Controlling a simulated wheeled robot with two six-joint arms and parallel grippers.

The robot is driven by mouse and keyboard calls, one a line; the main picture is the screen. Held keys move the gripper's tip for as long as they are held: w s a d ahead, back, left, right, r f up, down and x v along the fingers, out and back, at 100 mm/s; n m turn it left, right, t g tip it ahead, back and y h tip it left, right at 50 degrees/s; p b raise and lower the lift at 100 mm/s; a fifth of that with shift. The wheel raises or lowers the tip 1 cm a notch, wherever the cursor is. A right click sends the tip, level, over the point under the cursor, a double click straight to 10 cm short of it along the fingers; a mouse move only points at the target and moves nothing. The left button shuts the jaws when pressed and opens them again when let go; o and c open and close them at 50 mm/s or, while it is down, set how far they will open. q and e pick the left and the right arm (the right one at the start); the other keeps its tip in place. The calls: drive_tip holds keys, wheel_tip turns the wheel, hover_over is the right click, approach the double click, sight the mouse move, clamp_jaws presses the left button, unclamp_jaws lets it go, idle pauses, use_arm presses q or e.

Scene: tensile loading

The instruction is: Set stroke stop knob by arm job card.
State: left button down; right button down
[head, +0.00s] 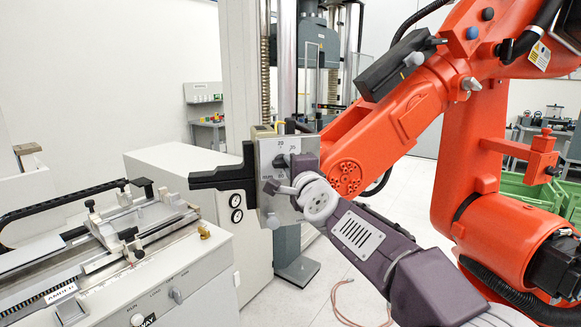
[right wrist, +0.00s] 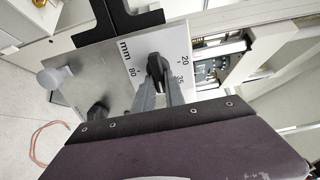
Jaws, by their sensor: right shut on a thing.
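The stroke stop dial plate (head: 268,152) is a pale upright panel on the machine beside the grey column. It also shows in the right wrist view (right wrist: 136,52), with mm, 80, 20 and 35 printed on its face. A black knob (right wrist: 156,64) sits in the middle of these marks. My right gripper (right wrist: 160,80) is shut on this knob, with a finger along each side. In the head view my right gripper (head: 284,163) is at the plate's face and partly hides the knob. The exact knob setting is unclear. My left gripper is not in view.
A second black knob (right wrist: 97,114) and a grey round knob (right wrist: 48,78) are on the same plate. A black bar (head: 218,178) sticks out left of it. A large orange robot arm (head: 400,115) stands close at the right. A bench with rails (head: 125,235) is at the left.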

drive_tip(key=c, duration=1.4)
unclamp_jaws()
drive_tip(key=b+v, duration=0.1)
drive_tip(key=v, duration=0.8)
